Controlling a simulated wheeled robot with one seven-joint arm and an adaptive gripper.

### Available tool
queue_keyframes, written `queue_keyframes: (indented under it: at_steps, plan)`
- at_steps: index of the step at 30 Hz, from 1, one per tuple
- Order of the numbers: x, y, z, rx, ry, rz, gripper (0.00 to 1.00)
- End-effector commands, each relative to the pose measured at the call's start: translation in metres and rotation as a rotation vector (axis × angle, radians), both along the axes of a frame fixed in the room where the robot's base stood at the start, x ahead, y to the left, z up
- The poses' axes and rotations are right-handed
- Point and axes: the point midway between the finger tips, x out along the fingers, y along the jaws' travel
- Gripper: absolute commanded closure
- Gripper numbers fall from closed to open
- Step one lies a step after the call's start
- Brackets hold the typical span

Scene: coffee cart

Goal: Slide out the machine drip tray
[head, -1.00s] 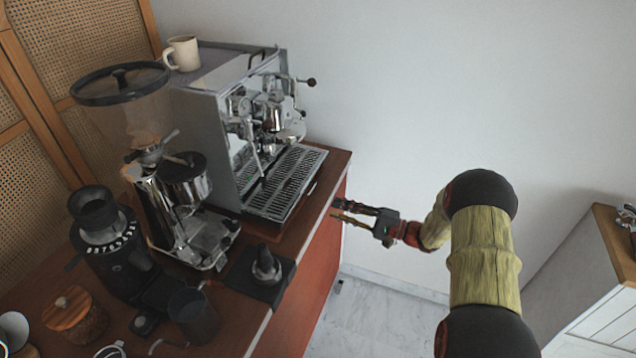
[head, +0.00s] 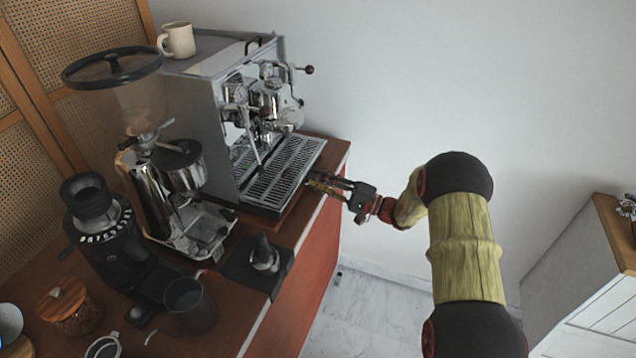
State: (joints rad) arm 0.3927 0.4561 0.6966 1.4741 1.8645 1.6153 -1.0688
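The drip tray (head: 279,174) is a dark slotted grate at the foot of the chrome espresso machine (head: 203,117), and it sits under the machine's group head. My gripper (head: 312,182) reaches in from the right, with its fingertips at the tray's front edge, low over the counter edge. The fingers look spread apart. The contact between the fingertips and the tray front is too small to make out.
A grinder (head: 165,190) and a black tamping mat with a tamper (head: 259,265) stand left of and in front of the machine on the wooden counter (head: 236,312). A cup (head: 177,40) stands on the machine.

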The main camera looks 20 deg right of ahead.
Motion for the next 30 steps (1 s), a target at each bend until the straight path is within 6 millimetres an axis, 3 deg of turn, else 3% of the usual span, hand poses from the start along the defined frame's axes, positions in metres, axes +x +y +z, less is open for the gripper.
queue_keyframes:
  at_steps: [6, 18, 30]
  plan:
    - [0.0001, 0.0, 0.0002, 0.0, 0.0, 0.0, 0.77]
    - [0.0, -0.0001, -0.0001, -0.001, 0.001, 0.0, 1.0]
    - [-0.0002, -0.0001, -0.0007, 0.0, 0.001, 0.0, 1.0]
